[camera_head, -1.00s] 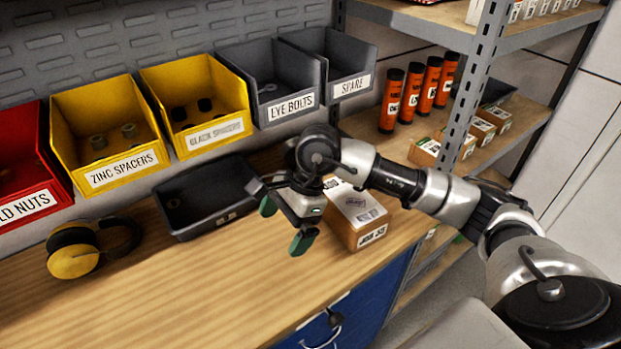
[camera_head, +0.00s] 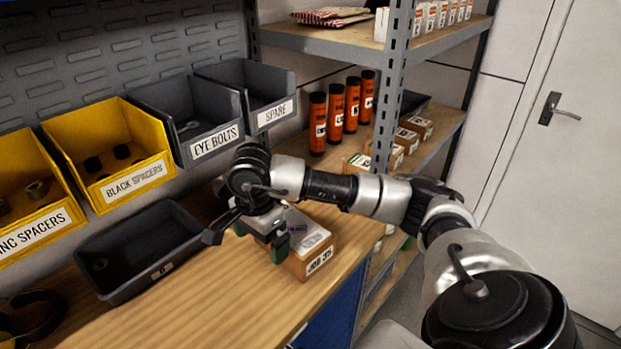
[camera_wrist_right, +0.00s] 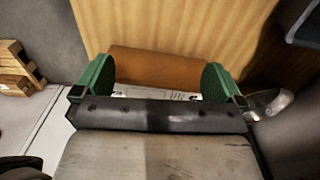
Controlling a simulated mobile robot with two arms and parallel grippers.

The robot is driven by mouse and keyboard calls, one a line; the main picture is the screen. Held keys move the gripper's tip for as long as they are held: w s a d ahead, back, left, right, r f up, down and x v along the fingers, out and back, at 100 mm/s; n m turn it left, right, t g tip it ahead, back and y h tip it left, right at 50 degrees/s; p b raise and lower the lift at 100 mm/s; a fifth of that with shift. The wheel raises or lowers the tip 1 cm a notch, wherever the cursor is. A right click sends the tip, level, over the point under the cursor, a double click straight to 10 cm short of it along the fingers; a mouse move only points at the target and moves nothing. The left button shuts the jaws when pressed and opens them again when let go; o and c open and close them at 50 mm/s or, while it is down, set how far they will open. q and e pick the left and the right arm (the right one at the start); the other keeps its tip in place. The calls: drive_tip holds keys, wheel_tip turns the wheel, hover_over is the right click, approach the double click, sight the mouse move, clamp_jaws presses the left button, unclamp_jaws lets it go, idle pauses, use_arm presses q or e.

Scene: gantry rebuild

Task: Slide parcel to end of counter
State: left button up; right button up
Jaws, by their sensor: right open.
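The parcel is a brown cardboard box (camera_head: 320,261) with a pale label on top and "JOB 35" on its front side. It sits on the wooden counter (camera_head: 215,308), a little short of the counter's right end. My right gripper (camera_head: 262,240) is open at the parcel's left side, and my arm hides part of the box. In the right wrist view, the parcel (camera_wrist_right: 158,66) shows between the two green fingertips of the gripper (camera_wrist_right: 155,80). I cannot tell whether they touch it. My left gripper is not in view.
A black tray (camera_head: 128,286) lies left of the parcel. Yellow and grey bins (camera_head: 200,132) hang behind the counter. A shelf unit (camera_head: 393,90) with orange bottles (camera_head: 318,122) and small boxes stands past the right end.

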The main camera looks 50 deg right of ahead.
sight(305, 215)
drive_tip(key=shift+f+b, duration=1.55)
drive_tip(key=shift+f, duration=1.55)
drive_tip(key=shift+w+d+r+b, duration=0.15)
drive_tip(key=shift+d+b, duration=0.75)
drive_tip(key=shift+d, duration=1.6)
drive_tip(key=shift+w+d+f+b, duration=0.2)
drive_tip(key=shift+d+b, duration=0.7)
drive_tip(key=shift+d, duration=1.6)
drive_tip(key=shift+w+d+r+b, duration=0.15)
drive_tip(key=shift+d+b, duration=0.15)
drive_tip(key=shift+d, duration=1)
drive_tip(key=shift+w+d+r+b, duration=0.15)
drive_tip(key=shift+d+b, duration=0.1)
drive_tip(key=shift+d, duration=1)
drive_tip(key=shift+f, duration=0.1)
drive_tip(key=shift+a, duration=0.15)
drive_tip(key=shift+s+a, duration=0.1)
drive_tip(key=shift+a, duration=0.75)
wheel_tip(305, 215, up, 10)
drive_tip(key=p, duration=0.7)
drive_tip(key=shift+p, duration=0.4)
